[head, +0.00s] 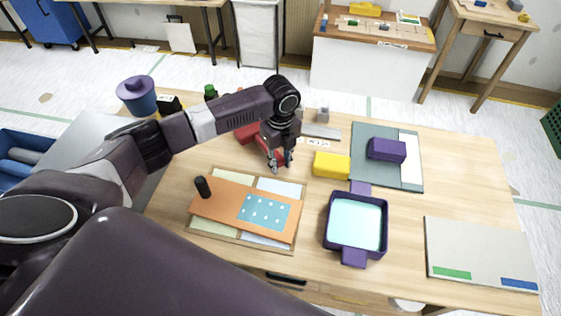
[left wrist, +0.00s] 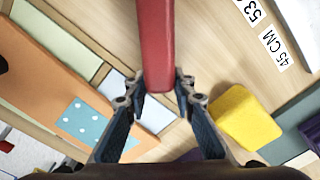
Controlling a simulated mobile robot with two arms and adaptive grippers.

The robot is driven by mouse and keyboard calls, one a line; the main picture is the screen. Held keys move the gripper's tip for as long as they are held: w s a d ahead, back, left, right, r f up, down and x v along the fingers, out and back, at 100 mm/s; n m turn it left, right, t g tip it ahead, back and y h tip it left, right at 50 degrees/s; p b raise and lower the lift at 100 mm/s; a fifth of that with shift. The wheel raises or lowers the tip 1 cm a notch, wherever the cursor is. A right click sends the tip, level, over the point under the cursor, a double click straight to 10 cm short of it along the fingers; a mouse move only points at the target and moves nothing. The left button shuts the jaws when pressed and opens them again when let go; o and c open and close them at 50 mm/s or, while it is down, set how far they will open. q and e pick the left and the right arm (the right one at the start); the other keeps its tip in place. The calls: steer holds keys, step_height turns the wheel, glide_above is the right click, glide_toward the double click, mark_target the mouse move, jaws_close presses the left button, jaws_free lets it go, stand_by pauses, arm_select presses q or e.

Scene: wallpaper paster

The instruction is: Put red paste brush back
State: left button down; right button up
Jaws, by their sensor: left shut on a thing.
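My left gripper (head: 280,162) is over the back middle of the table, fingers pointing down. In the left wrist view its two fingers (left wrist: 157,88) are on either side of the red paste brush (left wrist: 155,45), seen as a long red bar, and are shut on it. In the head view a red part (head: 247,133) shows just left of the gripper, partly covered by my arm. The brush's far end is out of the wrist picture. I cannot tell whether the brush touches the table. My right gripper is not in view.
A yellow block (head: 332,165) is close right of the gripper. An orange board (head: 225,205) lies on a framed tray in front. A purple-rimmed tray (head: 326,222) and a purple block (head: 386,149) on a grey mat (head: 372,178) are to the right. A purple pot (head: 137,98) stands back left.

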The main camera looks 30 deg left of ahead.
arm_select(q)
steer(key=shift+f, duration=0.15)
steer(key=shift+f, duration=0.4)
steer(key=c, duration=1.6)
jaws_free()
steer(key=shift+f, duration=0.1)
step_height(320, 180, up, 13)
steer(key=shift+r+b, duration=0.2)
steer(key=shift+b, duration=0.55)
